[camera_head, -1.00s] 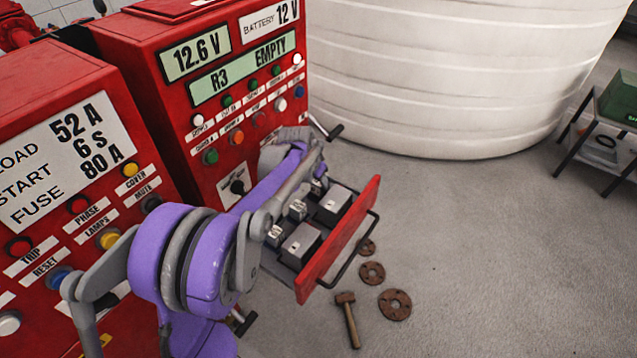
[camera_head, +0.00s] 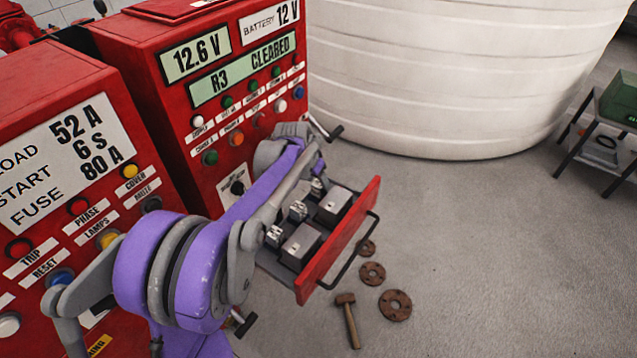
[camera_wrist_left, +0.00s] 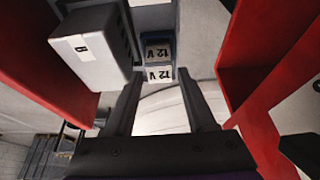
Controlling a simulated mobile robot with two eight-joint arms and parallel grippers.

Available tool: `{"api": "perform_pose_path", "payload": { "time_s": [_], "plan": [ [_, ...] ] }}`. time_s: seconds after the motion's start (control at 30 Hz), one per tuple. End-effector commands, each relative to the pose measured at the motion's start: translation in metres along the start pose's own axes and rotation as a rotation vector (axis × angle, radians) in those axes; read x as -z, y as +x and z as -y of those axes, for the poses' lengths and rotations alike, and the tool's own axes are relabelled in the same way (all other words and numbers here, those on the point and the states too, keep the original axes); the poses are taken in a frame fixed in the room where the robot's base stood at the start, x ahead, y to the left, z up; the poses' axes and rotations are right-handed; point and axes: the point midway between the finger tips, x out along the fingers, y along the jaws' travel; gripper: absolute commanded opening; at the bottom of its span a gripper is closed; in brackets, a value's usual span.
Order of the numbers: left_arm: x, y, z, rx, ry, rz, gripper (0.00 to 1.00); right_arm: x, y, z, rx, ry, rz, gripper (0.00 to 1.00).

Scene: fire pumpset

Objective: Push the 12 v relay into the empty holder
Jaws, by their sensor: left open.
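In the left wrist view my left gripper (camera_wrist_left: 158,80) is open, its two dark fingers apart. A small block with white "12 V" labels, the 12 V relay (camera_wrist_left: 159,52), sits just beyond and between the fingertips; I cannot see any finger touching it. In the head view, small grey relays (camera_head: 298,211) stand in a row in the pulled-out red-fronted drawer (camera_head: 340,240). The farthest relay (camera_head: 317,187) is close to the end of my left arm, which hides my gripper there. I cannot read its label or tell how deep it sits. No empty holder shows clearly.
Larger grey boxes (camera_head: 301,246) stand in the drawer beside the relays; one is close to the left finger in the wrist view (camera_wrist_left: 90,58). A hammer (camera_head: 348,318) and rusty flanges (camera_head: 394,304) lie on the floor.

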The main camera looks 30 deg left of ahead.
Motion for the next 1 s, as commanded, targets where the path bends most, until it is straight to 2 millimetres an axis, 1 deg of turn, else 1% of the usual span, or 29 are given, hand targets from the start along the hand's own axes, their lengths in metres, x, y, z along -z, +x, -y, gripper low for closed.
{"api": "perform_pose_path", "payload": {
  "time_s": [0.03,0.2,0.3,0.4,0.5,0.6,1.0],
  "plan": [
    [0.0,-0.013,0.0,0.0,-0.001,0.0,0.56,0.001,-0.001,0.0,0.0,0.0,0.0,0.73],
    [0.0,-0.051,0.0,0.0,0.0,0.0,0.56,0.002,-0.002,0.0,0.0,0.0,-0.001,0.73],
    [0.0,-0.069,0.0,0.0,-0.001,0.0,0.56,0.002,-0.003,0.0,0.0,0.0,-0.002,0.73],
    [0.0,-0.083,0.0,0.0,-0.001,0.0,0.56,0.003,-0.003,0.0,0.0,0.0,-0.002,0.73],
    [0.0,-0.091,0.0,0.0,0.001,0.0,0.56,0.003,-0.004,0.0,0.0,0.0,-0.002,0.73],
    [0.0,-0.095,0.0,-0.001,0.001,0.0,0.56,0.003,-0.004,0.0,0.0,0.0,-0.002,0.73],
    [0.0,-0.095,0.0,0.0,0.001,0.0,0.56,0.003,-0.004,0.0,0.0,0.0,-0.002,0.73]
  ]
}}
